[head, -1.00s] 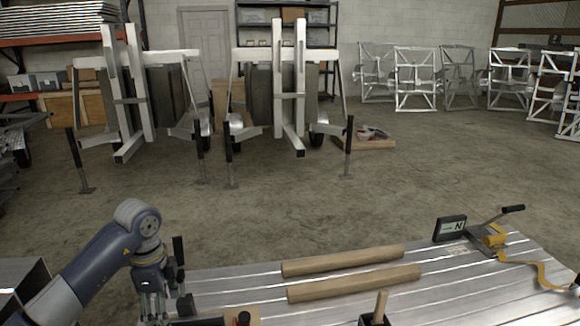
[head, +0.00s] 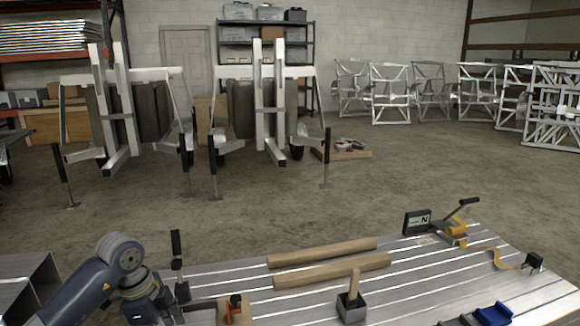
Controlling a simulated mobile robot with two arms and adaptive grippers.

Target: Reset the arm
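My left arm comes in at the lower left of the head view, over the left end of the aluminium trailer deck (head: 225,285). Its wrist is at the picture's bottom edge. The fingers of the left gripper are below the frame or hidden, so their state does not show. My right arm and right gripper are not in view.
Two wooden rods (head: 322,252) lie on the deck. A mallet (head: 352,304), an orange-handled clamp (head: 234,310), a winch (head: 456,228) with a yellow strap and blue blocks (head: 493,314) are also there. Trailer frames (head: 268,110) stand behind on open concrete floor.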

